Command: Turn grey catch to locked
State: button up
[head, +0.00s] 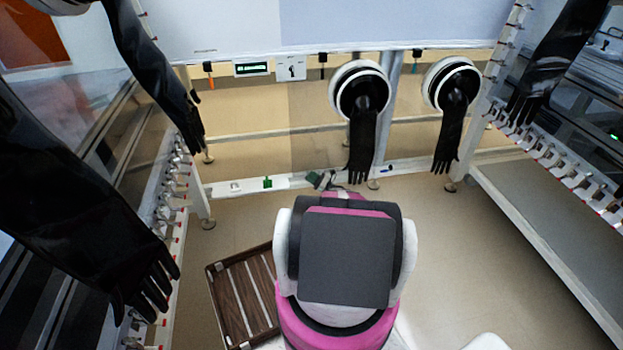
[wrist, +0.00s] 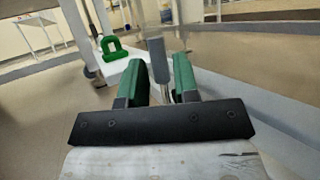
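The grey catch (wrist: 157,62) stands upright in the wrist view, in line with the gap between my gripper's fingers. My gripper (wrist: 160,80) has two green-padded fingers, spread apart on either side of the catch. I cannot tell whether either pad touches it. In the head view my gripper (head: 321,181) is at the white rail, mostly hidden behind my wrist, and the grey catch cannot be made out there.
A green catch (head: 268,182) is on the white rail (head: 212,190) to the left; it also shows in the wrist view (wrist: 115,48). Black gloves hang above, the nearest (head: 361,145) just beyond my wrist. A slatted crate (head: 213,285) lies left.

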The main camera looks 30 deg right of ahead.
jog(key=s+d, duration=0.8)
jog(key=s, duration=0.2)
jog(key=shift+d+f, duration=0.2)
jog(key=shift+f, duration=0.05)
dwell(0.8)
